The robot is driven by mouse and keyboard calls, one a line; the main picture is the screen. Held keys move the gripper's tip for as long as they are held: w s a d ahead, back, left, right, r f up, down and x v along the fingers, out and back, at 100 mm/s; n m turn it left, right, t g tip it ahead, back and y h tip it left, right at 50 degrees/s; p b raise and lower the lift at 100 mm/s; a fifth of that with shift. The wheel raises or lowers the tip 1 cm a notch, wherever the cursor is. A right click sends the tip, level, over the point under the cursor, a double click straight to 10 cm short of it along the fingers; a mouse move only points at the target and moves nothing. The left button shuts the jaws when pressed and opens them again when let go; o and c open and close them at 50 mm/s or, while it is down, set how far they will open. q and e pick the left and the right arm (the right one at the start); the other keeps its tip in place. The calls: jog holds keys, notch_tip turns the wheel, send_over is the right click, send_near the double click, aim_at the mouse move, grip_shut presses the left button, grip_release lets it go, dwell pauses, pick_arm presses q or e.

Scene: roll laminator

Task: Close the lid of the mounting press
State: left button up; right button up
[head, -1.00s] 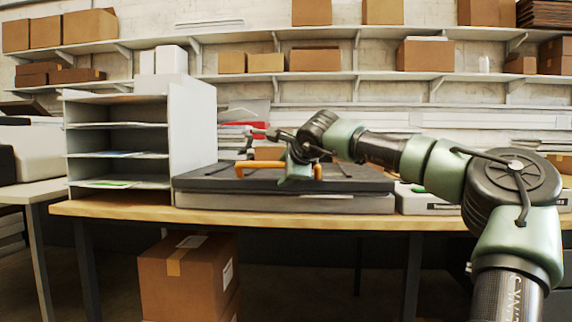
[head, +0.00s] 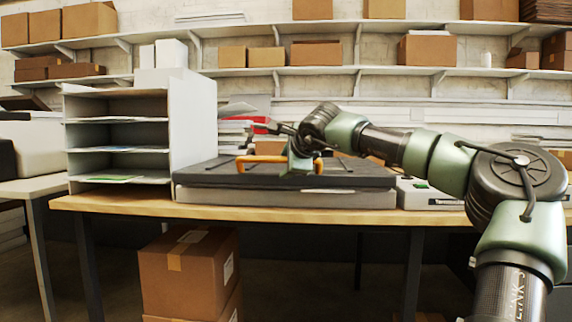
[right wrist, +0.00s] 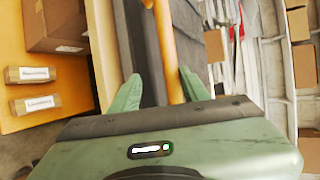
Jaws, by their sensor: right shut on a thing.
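The mounting press stands on the wooden table, with a light grey base (head: 285,198) and a flat dark lid (head: 345,178). The lid lies low and about level over the base, with only a thin seam between them at the front. An orange handle (head: 245,159) runs along the lid. My right gripper (head: 292,165) is at the handle and shut on it, partly hiding the handle's middle. The right wrist view shows the orange bar (right wrist: 163,40) running between the two green fingers of the right gripper (right wrist: 160,88). My left gripper is not in view.
A grey paper sorter (head: 190,125) stands close left of the press. A light grey device (head: 425,195) sits to its right. Cardboard boxes (head: 190,268) are under the table (head: 120,203). Shelves with boxes line the wall behind.

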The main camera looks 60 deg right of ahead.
jog(key=v, duration=0.7)
jog(key=shift+s+a+r, duration=0.15)
jog(key=shift+s+r, duration=0.05)
jog(key=shift+s, duration=0.1)
